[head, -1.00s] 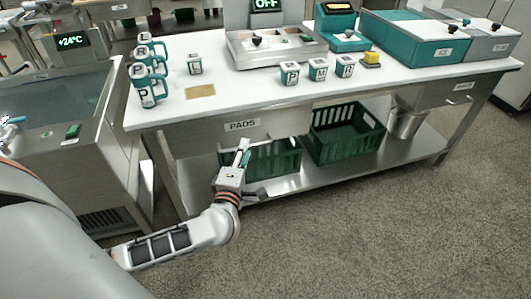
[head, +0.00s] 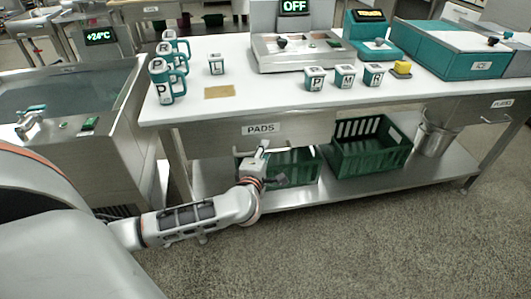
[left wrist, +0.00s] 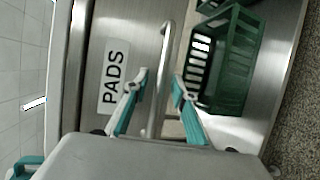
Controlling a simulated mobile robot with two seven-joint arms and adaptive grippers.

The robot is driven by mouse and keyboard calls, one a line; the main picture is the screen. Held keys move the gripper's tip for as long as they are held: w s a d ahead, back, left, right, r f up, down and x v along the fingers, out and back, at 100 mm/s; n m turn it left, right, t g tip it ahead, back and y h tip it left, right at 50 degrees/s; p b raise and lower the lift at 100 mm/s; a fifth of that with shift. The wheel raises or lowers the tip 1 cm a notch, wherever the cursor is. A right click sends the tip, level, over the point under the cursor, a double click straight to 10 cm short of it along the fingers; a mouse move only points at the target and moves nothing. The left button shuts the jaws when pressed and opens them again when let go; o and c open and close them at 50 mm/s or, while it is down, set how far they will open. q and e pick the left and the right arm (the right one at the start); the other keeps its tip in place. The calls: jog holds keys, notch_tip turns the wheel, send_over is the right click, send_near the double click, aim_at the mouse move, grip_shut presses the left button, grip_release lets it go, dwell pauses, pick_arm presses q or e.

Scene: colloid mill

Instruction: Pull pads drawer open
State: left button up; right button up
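The pads drawer (head: 215,138) is a steel front under the white tabletop, with a white PADS label (head: 261,129). It looks shut. In the left wrist view the PADS label (left wrist: 113,80) shows beside the drawer's steel bar handle (left wrist: 165,50). My left gripper (head: 263,150) is just below the label in the head view. In the left wrist view my left gripper (left wrist: 160,76) is open, its teal-and-white fingers on either side of the handle; contact cannot be told. My right gripper is out of view.
Green crates (head: 370,147) stand on the lower shelf (head: 320,190) below the drawer, close to my left gripper. A steel bucket (head: 433,138) stands further right. Lettered mugs (head: 165,80) stand on the tabletop (head: 235,110). A steel basin (head: 60,85) is at left. The floor in front is clear.

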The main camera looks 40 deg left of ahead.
pick_arm(q)
jog(key=c, duration=0.6)
grip_shut()
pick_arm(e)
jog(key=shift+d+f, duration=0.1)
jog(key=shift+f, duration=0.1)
pick_arm(q)
jog(key=shift+s+d+r, duration=0.1)
jog(key=shift+d, duration=0.05)
jog(key=s+d+p, duration=0.7)
jog(key=s+d, duration=1.1)
jog(key=d, duration=0.3)
jog(key=shift+p, duration=0.3)
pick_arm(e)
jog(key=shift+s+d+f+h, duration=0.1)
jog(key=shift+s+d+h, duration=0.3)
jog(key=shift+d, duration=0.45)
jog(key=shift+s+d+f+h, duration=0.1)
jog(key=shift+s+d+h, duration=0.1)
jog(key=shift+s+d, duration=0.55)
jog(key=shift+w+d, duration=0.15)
